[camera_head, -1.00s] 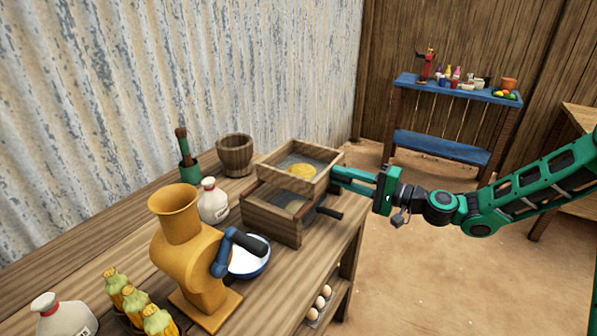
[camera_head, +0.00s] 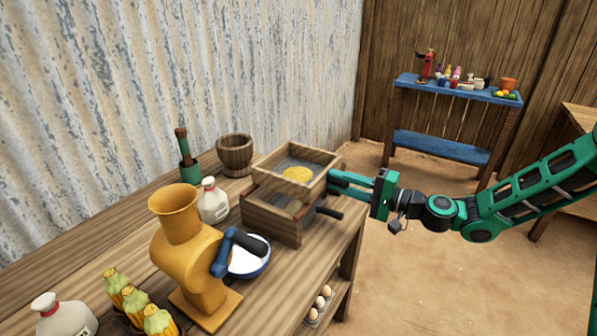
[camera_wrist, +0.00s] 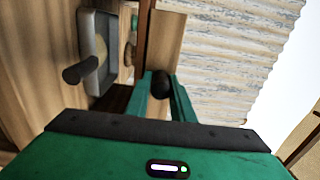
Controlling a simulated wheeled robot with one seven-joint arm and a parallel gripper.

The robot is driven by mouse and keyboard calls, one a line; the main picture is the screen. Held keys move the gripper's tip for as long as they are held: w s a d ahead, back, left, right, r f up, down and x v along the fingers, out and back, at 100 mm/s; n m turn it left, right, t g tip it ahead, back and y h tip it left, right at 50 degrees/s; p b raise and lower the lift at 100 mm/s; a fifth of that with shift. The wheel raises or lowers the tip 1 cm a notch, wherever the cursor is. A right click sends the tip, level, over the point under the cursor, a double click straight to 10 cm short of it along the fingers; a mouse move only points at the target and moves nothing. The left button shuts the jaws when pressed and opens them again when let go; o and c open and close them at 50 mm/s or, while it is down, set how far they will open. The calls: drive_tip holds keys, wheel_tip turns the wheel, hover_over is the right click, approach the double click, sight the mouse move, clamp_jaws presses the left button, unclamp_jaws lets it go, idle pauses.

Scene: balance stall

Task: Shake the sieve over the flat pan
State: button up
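The sieve (camera_head: 318,184) is a wooden frame around a grey mesh with a yellow heap of meal (camera_head: 298,174) on it. It is up above a lower wooden box (camera_head: 270,222). My gripper (camera_head: 336,181) is at the sieve's right side, its fingers closed around a dark round grip (camera_wrist: 161,84) in the wrist view. The flat pan's dark handle (camera_head: 329,213) sticks out below the sieve; most of the pan is hidden in the head view. The wrist view shows the grey pan (camera_wrist: 100,22) and its handle, with a yellowish patch in it.
On the table stand a yellow grinder (camera_head: 190,260) with a blue crank, a blue-rimmed bowl (camera_head: 262,268), a white jug (camera_head: 213,203), a wooden mortar (camera_head: 235,156) and corn cobs (camera_head: 135,303). The corrugated wall is close behind. Eggs (camera_head: 318,303) lie on a lower shelf.

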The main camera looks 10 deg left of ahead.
drive_tip(key=o, duration=0.5)
drive_tip(key=shift+f, duration=0.2)
drive_tip(key=shift+r, duration=0.1)
drive_tip(key=shift+d, duration=0.1)
drive_tip(key=v, duration=0.7)
drive_tip(key=shift+s+d+r, duration=0.15)
drive_tip(key=shift+s+d, duration=0.05)
drive_tip(key=shift+d, duration=0.15)
